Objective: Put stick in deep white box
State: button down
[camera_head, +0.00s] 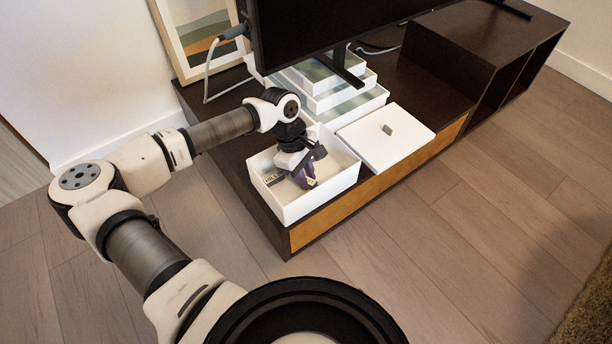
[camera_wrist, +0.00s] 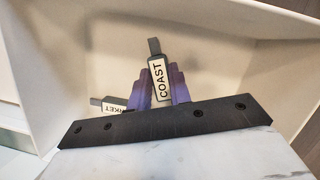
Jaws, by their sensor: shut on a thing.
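The deep white box (camera_head: 325,191) stands open at the front left of the dark low cabinet. My gripper (camera_head: 306,178) points down inside its opening, within its walls. In the wrist view, my purple-fingered gripper (camera_wrist: 161,88) is shut on a dark stick (camera_wrist: 154,47) with a white label reading "COAST". The stick stands out between the fingertips against the pale inside of the box (camera_wrist: 225,55). A second dark stick (camera_wrist: 96,101) with a white label lies in the box, left of the fingers and partly hidden by them. In the head view the held stick is hard to make out.
A white lid (camera_head: 400,143) with a small grey knob lies right of the box. A stack of white boxes (camera_head: 352,108) stands behind, under a television (camera_head: 320,25). A framed picture (camera_head: 200,35) leans on the wall. The floor in front is clear.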

jog(key=shift+f, duration=0.2)
jog(key=c, duration=1.3)
grip_release()
jog(key=shift+r, duration=0.1)
jog(key=p+v, duration=0.5)
jog(key=v, duration=0.7)
jog(key=shift+r, duration=0.15)
jog(key=shift+a, duration=0.1)
